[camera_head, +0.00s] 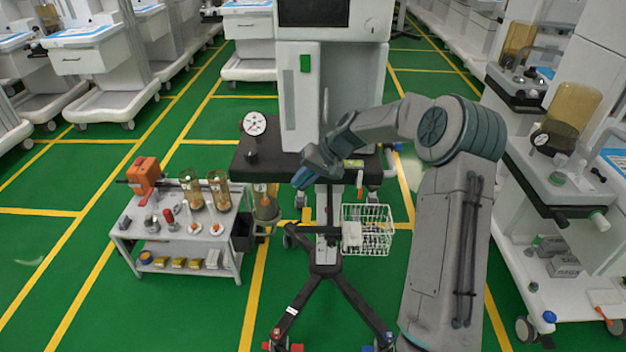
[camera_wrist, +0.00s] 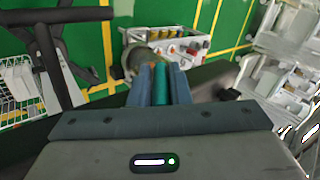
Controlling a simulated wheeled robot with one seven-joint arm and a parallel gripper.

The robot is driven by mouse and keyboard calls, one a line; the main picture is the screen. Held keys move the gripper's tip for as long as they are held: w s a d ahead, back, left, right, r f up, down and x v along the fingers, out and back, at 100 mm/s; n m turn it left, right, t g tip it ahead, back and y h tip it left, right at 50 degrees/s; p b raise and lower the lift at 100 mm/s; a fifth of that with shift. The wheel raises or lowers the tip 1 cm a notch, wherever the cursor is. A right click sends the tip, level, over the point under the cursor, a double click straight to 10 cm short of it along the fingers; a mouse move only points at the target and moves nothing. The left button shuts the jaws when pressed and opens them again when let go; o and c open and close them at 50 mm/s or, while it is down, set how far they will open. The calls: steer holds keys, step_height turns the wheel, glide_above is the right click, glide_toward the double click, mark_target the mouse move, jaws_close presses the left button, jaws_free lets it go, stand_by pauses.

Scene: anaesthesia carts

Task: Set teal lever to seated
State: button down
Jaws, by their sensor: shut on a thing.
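The teal lever (camera_wrist: 161,88) shows in the wrist view as a narrow teal strip between my two blue-grey fingers. My gripper (camera_wrist: 160,80) is shut on it. The fingers hide most of the lever, so its angle and whether it is seated cannot be told. In the head view my gripper (camera_head: 302,178) is at the front edge of the dark shelf of the central anaesthesia cart (camera_head: 300,100). The lever cannot be made out there. A clear canister (camera_head: 265,207) hangs just left of and below my gripper.
A grey side table (camera_head: 190,240) with canisters, an orange device (camera_head: 145,174) and small parts stands at the left. A white wire basket (camera_head: 367,230) hangs right of the cart's post. A round gauge (camera_head: 254,123) stands at the shelf's left. Green floor is free in front.

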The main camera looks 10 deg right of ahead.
steer(key=shift+w+a+r, duration=0.1)
steer(key=shift+a+r, duration=0.05)
steer(key=shift+r, duration=0.05)
steer(key=c, duration=1.4)
jaws_free()
steer(key=shift+a+f, duration=0.1)
steer(key=shift+d+r, duration=0.4)
steer(key=shift+d, duration=0.15)
steer(key=v, duration=1.2)
steer(key=shift+d+r, duration=0.15)
steer(key=shift+r, duration=0.1)
